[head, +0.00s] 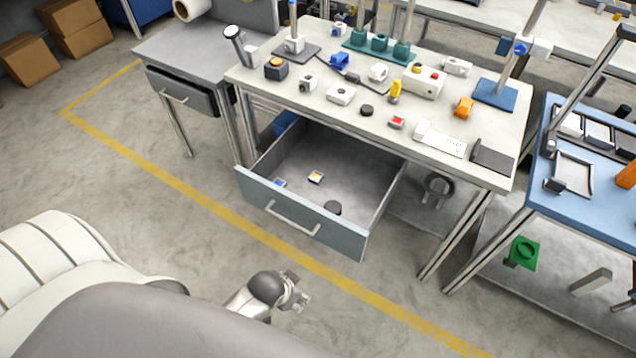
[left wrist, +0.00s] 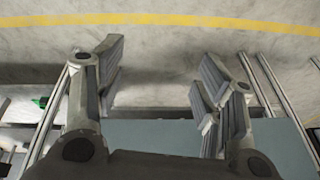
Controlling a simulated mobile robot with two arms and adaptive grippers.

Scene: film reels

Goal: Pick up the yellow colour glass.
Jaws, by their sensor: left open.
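A small square piece with a pale frame and a yellow-orange face, which looks like the yellow colour glass (head: 316,177), lies on the floor of the open drawer (head: 300,228). A similar small blue square (head: 280,183) lies to its left, close to the drawer front. My left gripper (head: 300,296) is outside the drawer, in front of its handle and well apart from the glass. In the left wrist view my left gripper (left wrist: 160,75) is open with nothing between its fingers. The glass cannot be made out there. My right gripper is in neither view.
A dark round piece (head: 332,208) lies in the drawer near its front. The workbench (head: 385,122) above holds many small items and overhangs the drawer's back. A blue table (head: 590,218) stands to the right. The floor before the drawer is clear, with a yellow line (head: 215,204).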

